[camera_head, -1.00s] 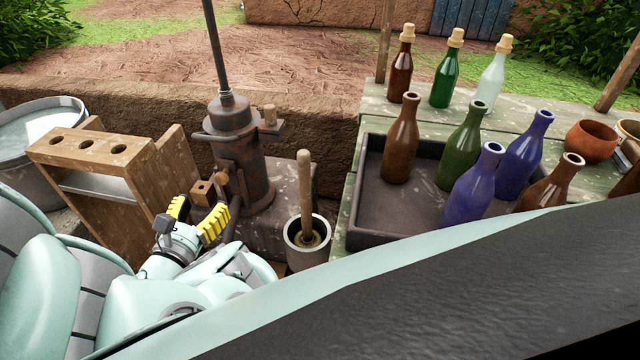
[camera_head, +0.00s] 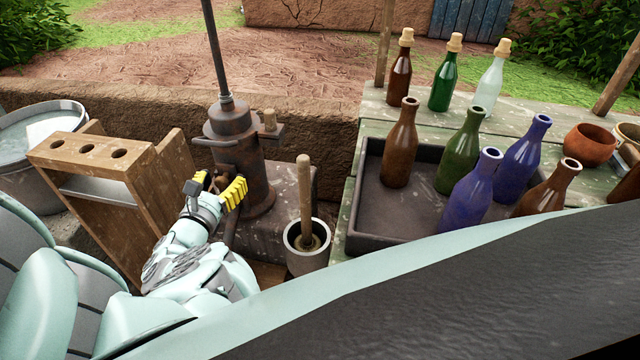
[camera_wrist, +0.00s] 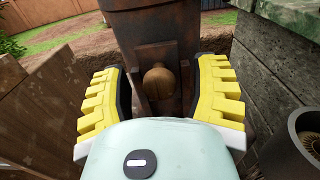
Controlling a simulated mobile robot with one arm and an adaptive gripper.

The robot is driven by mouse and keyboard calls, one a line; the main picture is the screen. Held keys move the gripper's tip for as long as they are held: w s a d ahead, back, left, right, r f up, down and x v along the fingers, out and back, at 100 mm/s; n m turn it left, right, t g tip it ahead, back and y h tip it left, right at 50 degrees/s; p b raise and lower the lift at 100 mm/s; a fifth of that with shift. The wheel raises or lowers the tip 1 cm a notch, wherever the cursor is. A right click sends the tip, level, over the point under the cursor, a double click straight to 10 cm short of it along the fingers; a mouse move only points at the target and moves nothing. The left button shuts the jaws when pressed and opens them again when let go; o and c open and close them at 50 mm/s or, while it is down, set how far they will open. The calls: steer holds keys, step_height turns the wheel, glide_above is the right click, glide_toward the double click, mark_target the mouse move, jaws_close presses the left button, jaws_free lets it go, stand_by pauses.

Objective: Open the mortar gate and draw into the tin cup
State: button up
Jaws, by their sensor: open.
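A rusty upright metal vessel (camera_head: 255,170) stands on a stone block in the head view. Its lower front carries a plate (camera_wrist: 151,56) with a round wooden knob (camera_wrist: 160,82), seen in the wrist view; this appears to be the gate handle. My gripper (camera_head: 222,186) is at the front of the vessel, open, with one yellow finger on each side of the knob. In the wrist view, gaps show between the knob and both fingers of my gripper (camera_wrist: 162,92). In the head view the gripper mostly hides the knob. I cannot make out a tin cup.
A grey pot (camera_head: 306,248) with a wooden-handled tool stands right of the vessel. A wooden rack (camera_head: 92,155) with holes is close on the left, beside a bucket (camera_head: 40,130). A dark tray (camera_head: 360,238) with several bottles sits on the right table.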

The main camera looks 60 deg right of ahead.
steer(key=shift+o, duration=0.4)
jaws_close()
